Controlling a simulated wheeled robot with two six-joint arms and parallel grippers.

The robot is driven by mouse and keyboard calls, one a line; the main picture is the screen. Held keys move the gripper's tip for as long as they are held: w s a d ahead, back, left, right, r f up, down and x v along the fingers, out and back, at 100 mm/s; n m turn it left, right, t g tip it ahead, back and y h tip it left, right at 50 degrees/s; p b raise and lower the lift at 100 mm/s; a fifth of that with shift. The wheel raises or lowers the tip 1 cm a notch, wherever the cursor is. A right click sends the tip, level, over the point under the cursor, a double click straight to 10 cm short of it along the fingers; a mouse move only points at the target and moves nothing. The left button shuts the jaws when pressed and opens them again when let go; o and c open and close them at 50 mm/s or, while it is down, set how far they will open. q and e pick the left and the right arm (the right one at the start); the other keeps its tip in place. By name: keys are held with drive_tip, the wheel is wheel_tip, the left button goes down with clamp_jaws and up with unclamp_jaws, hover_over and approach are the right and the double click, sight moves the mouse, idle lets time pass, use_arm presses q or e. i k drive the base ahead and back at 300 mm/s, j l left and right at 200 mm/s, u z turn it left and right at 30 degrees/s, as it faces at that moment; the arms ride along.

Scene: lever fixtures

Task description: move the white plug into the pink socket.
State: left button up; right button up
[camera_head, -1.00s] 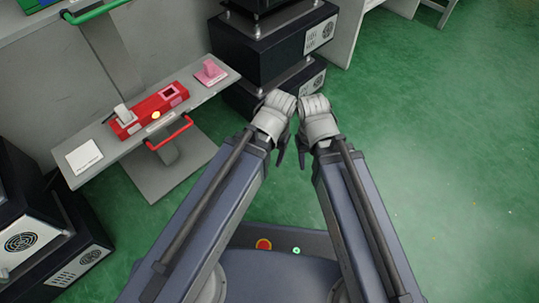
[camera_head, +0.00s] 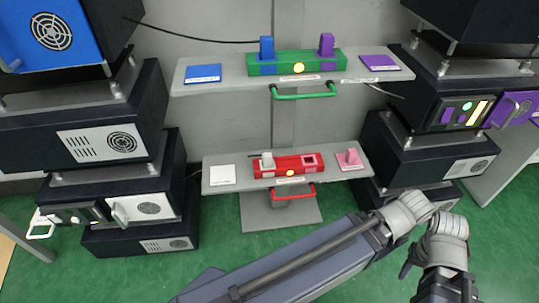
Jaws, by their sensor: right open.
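The white plug (camera_head: 267,161) stands upright at the left end of the red block (camera_head: 288,168) on the lower grey shelf. The pink socket (camera_head: 310,161) is a square opening with a pink rim at the right end of the same block, and it looks empty. My right gripper (camera_head: 409,266) is open at the lower right, well away from the block, with nothing seen in it. My left wrist (camera_head: 405,215) is just above it; its fingers are not clearly visible. Neither arm touches the plug.
A white pad (camera_head: 222,174) and a pink plug (camera_head: 349,157) on a pink pad flank the block. A red handle (camera_head: 292,192) juts below the shelf. The upper shelf carries a green block (camera_head: 297,67). Dark equipment stacks (camera_head: 112,141) stand on both sides.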

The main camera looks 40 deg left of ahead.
sight(285, 166)
drive_tip(key=u, duration=1.55)
